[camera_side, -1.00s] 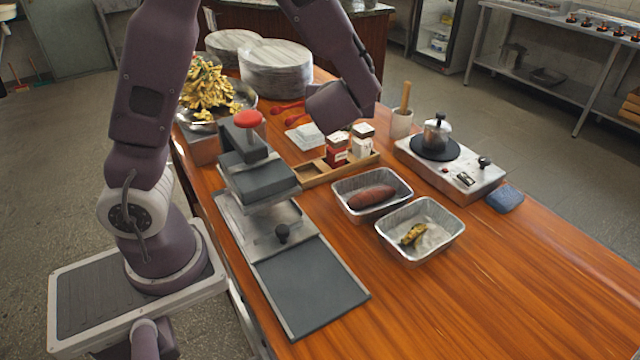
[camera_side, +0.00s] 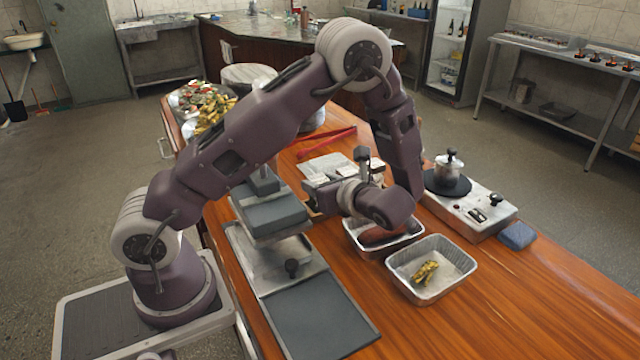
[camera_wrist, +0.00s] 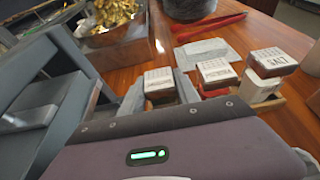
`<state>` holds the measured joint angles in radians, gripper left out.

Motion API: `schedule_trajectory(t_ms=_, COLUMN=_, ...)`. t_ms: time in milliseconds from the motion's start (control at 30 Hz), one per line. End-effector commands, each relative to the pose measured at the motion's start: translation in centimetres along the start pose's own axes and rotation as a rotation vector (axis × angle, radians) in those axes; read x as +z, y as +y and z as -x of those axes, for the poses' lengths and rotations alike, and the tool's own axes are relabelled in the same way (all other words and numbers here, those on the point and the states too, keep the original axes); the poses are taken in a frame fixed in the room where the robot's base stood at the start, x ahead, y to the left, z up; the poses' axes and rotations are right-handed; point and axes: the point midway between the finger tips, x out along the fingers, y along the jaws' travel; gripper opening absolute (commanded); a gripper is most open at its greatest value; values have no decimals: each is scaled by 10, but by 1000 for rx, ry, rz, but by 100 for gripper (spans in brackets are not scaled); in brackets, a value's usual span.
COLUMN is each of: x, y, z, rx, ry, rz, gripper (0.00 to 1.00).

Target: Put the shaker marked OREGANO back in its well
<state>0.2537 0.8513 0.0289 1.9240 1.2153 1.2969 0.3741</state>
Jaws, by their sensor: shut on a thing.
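A shaker with a white dotted lid (camera_wrist: 159,76) sits between the two grey fingers of my gripper (camera_wrist: 158,93) in the wrist view. Its label is too small to read surely. My gripper is shut on it, and it looks close to upright. Two other shakers stand to its right: a red one (camera_wrist: 217,73) and a white one marked SALT (camera_wrist: 271,62). The wooden rack (camera_wrist: 268,104) shows at their foot. The wells under the held shaker are hidden, so I cannot tell whether it is in one. In the side view my wrist covers most of the rack.
A grey press (camera_side: 270,208) stands close on the left. Foil trays (camera_side: 432,268) lie in front, one with a brown sausage-like item. A hot plate (camera_side: 470,205) with a pot is on the right. Red tongs (camera_side: 325,140) and a pale cloth (camera_wrist: 205,50) lie behind.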

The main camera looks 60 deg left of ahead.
Motion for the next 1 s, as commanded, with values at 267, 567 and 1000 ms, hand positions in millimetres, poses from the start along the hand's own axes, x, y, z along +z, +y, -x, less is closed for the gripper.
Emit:
schedule_trajectory(t_ms=267, x=-3, y=0, z=-1, rx=-1, ry=1, rz=0, gripper=48)
schedule_trajectory(t_ms=567, x=-2, y=0, z=-1, rx=-1, ry=1, rz=-1, gripper=60)
schedule_trajectory(t_ms=1000, x=0, y=-1, z=83, rx=-7, ry=2, rz=1, gripper=60)
